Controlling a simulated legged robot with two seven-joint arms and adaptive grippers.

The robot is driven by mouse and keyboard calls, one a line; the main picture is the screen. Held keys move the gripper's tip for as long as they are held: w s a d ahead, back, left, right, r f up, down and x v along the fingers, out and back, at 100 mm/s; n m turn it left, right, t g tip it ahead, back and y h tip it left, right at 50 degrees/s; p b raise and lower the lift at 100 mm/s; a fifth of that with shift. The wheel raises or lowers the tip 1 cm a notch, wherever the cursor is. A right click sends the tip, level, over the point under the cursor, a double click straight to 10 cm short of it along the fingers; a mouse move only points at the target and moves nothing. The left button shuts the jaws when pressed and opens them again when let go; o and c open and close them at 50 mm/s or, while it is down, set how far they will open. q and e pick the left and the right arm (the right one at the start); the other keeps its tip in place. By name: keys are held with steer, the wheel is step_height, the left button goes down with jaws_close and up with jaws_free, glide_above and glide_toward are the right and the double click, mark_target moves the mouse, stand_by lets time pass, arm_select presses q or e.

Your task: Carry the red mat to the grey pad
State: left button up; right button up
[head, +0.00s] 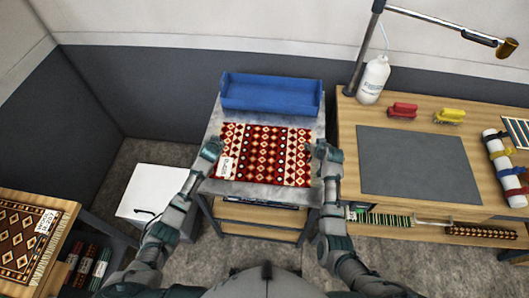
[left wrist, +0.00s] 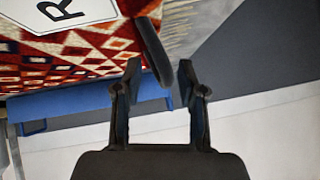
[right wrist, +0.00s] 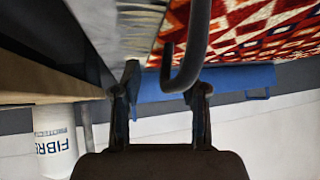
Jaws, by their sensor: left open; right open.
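The red mat (head: 265,155), patterned in red, cream and black with a white label at its left, lies flat on a grey metal-topped table. The grey pad (head: 420,163) lies bare on the wooden bench to the right. My left gripper (head: 213,146) is open at the mat's left edge; my right gripper (head: 322,150) is open at its right edge. The mat shows close by in the left wrist view (left wrist: 75,50) and right wrist view (right wrist: 245,30). A dark bar crosses near the fingers in both wrist views; whether it is between them is unclear.
A blue tray (head: 271,95) stands behind the mat. The bench holds a white bottle (head: 373,80), red (head: 403,110) and yellow (head: 449,116) brushes, a lamp (head: 490,40) and a strapped roll (head: 505,168). A brown mat (head: 25,240) lies at lower left.

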arm_select(q)
steer(key=shift+a, duration=0.15)
steer(key=shift+c, duration=0.2)
arm_select(e)
steer(key=shift+a, duration=0.15)
steer(key=shift+c, duration=0.3)
arm_select(q)
steer(key=shift+a, duration=0.3)
jaws_close()
arm_select(e)
steer(key=shift+a+r, duration=0.1)
steer(key=shift+a, duration=0.2)
jaws_close()
arm_select(q)
steer(key=shift+a+f, duration=0.1)
steer(key=shift+a, duration=0.05)
arm_select(e)
steer(key=shift+a, duration=0.15)
arm_select(q)
steer(key=shift+d, duration=0.2)
arm_select(e)
steer(key=shift+d, duration=0.2)
